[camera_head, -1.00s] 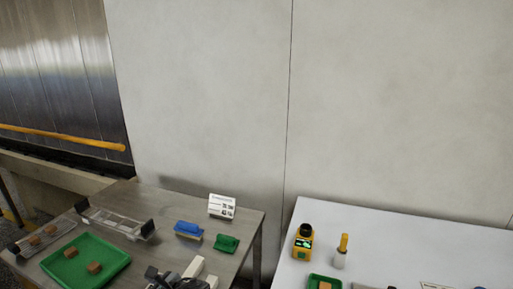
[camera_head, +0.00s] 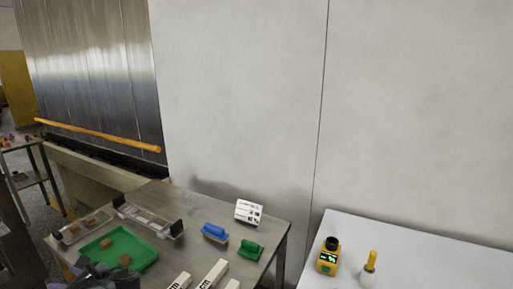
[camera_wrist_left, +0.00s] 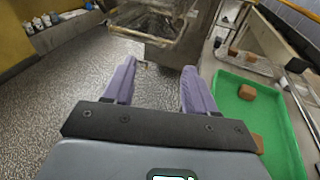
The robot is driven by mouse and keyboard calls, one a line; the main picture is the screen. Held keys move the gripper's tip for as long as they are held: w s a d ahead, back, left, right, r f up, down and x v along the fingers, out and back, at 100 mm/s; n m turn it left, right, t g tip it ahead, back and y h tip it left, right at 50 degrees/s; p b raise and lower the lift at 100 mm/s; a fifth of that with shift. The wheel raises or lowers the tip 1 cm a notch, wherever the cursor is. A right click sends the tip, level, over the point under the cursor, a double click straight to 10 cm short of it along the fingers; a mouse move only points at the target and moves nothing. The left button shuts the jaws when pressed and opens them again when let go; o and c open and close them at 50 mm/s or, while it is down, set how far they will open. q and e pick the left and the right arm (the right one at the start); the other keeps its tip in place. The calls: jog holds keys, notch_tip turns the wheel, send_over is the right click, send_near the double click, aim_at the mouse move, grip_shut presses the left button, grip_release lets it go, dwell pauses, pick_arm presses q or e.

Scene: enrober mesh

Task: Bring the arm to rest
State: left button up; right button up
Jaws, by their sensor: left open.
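My left gripper (camera_head: 98,273) shows at the lower left in the head view, in front of the green tray (camera_head: 147,262) and covering part of it. In the left wrist view its two purple-grey fingers stand wide apart with nothing between them (camera_wrist_left: 160,75), and speckled floor lies behind the gap. There the green tray (camera_wrist_left: 222,85) with brown blocks (camera_wrist_left: 247,92) is to the right of the fingers, apart from them. My right gripper is not in view.
The steel table (camera_head: 190,257) holds a clear-sided frame (camera_head: 150,218), a blue brush (camera_head: 214,232), a green item (camera_head: 250,249), a white sign (camera_head: 248,211) and white blocks (camera_head: 215,272). A white table (camera_head: 430,265) to the right bears a yellow device (camera_head: 328,256).

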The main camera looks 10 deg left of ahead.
pick_arm(q)
jog(key=s+d+f+n+t+h, duration=0.2)
jog(key=s+d+f+h, duration=0.2)
jog(key=s+d+f, duration=0.4)
jog(key=s+d+f+n+t+h, duration=0.25)
jog(key=s+d+f, duration=0.35)
jog(key=f, duration=0.4)
jog(key=s+d+n+h, duration=0.4)
jog(key=s+d+n, duration=0.2)
jog(key=s, duration=0.5)
jog(key=s+d+f+n+g+h, duration=0.1)
jog(key=d+n+h, duration=0.2)
jog(key=d, duration=0.5)
jog(key=s+d+f+n+h, duration=0.1)
jog(key=d+f+n+h, duration=0.15)
jog(key=d, duration=0.45)
notch_tip(320, 180, up, 40)
jog(key=p, duration=3.9)
jog(key=shift+s+n+h, duration=0.2)
jog(key=shift+n+h, duration=0.1)
jog(key=shift+n, duration=0.1)
